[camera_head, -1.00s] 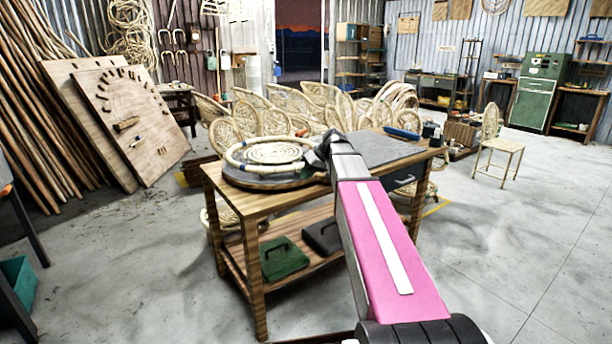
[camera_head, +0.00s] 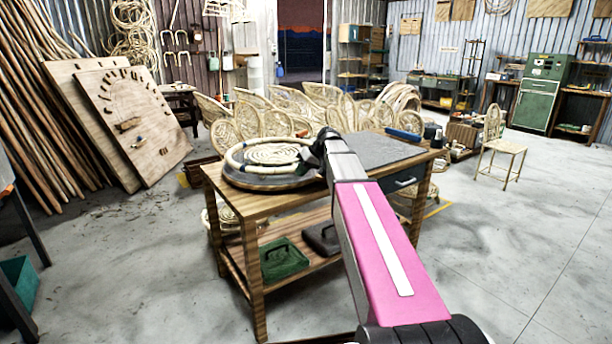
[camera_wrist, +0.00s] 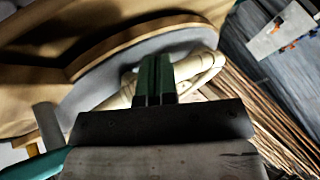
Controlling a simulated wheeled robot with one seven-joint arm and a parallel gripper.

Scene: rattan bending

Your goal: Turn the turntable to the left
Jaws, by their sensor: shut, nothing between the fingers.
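The turntable (camera_head: 262,184) is a dark grey disc at the left end of the wooden workbench (camera_head: 232,200). A pale rattan ring (camera_head: 236,166) with a flat woven spiral inside it lies on top. My gripper (camera_head: 306,160) is at the right edge of the turntable, low beside the ring. In the wrist view my dark green fingers (camera_wrist: 155,75) are together with nothing between them, and they overlap the pale rattan (camera_wrist: 198,68). A curved grey surface (camera_wrist: 105,78) shows behind them. Whether the fingers touch the ring or the disc I cannot tell.
A grey mat (camera_head: 385,150) covers the right part of the bench, with a blue roll (camera_head: 403,134) at its back edge. A green case (camera_head: 284,260) lies on the lower shelf. Rattan chairs (camera_head: 262,122) stand close behind the bench. The floor in front is open.

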